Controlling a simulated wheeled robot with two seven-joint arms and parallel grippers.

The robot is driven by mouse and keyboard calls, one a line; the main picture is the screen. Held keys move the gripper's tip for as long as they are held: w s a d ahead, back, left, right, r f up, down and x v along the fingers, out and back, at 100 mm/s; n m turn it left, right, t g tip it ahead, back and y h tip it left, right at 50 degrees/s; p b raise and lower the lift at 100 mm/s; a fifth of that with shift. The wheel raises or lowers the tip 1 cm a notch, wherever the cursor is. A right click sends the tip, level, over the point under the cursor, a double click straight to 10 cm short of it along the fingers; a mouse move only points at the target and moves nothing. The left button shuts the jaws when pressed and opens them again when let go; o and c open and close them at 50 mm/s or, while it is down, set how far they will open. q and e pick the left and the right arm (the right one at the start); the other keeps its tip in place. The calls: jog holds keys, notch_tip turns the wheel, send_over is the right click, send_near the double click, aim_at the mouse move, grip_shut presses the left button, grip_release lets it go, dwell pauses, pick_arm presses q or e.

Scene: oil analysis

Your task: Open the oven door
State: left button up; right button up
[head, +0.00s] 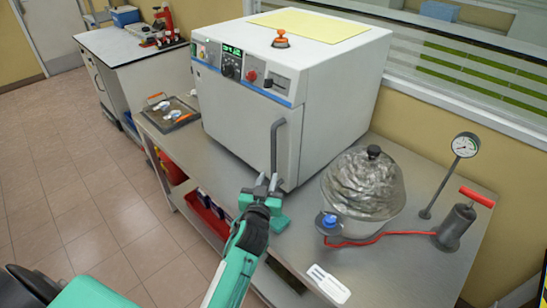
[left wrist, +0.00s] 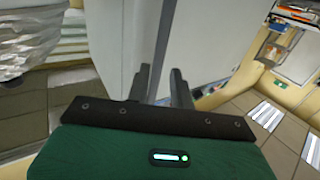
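The oven (head: 290,75) is a large white box on a metal bench. Its front door (head: 232,125) looks shut. The grey vertical bar handle (head: 274,145) is at the door's right edge. My left gripper (head: 268,182) is at the handle's lower end, with its fingers apart. In the left wrist view the handle (left wrist: 161,50) runs between the two fingers of the left gripper (left wrist: 161,88). The fingers stand on either side of it, and I cannot tell whether they touch it. My right gripper is not in view.
A foil-covered vessel (head: 363,185) stands right of the oven, joined by a red hose to a pump (head: 455,228). A pressure gauge (head: 465,145) stands behind. A small tray (head: 170,113) lies on the bench (head: 195,150) left of the oven. The floor at left is clear.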

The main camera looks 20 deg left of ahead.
aim_at(273, 161)
pick_arm(q)
jog(key=w, duration=0.3)
jog(key=w+a+p, duration=0.1)
jog(key=w, duration=0.2)
jog(key=w+a, duration=0.1)
jog(key=w, duration=0.2)
jog(key=shift+p, duration=0.4)
grip_shut()
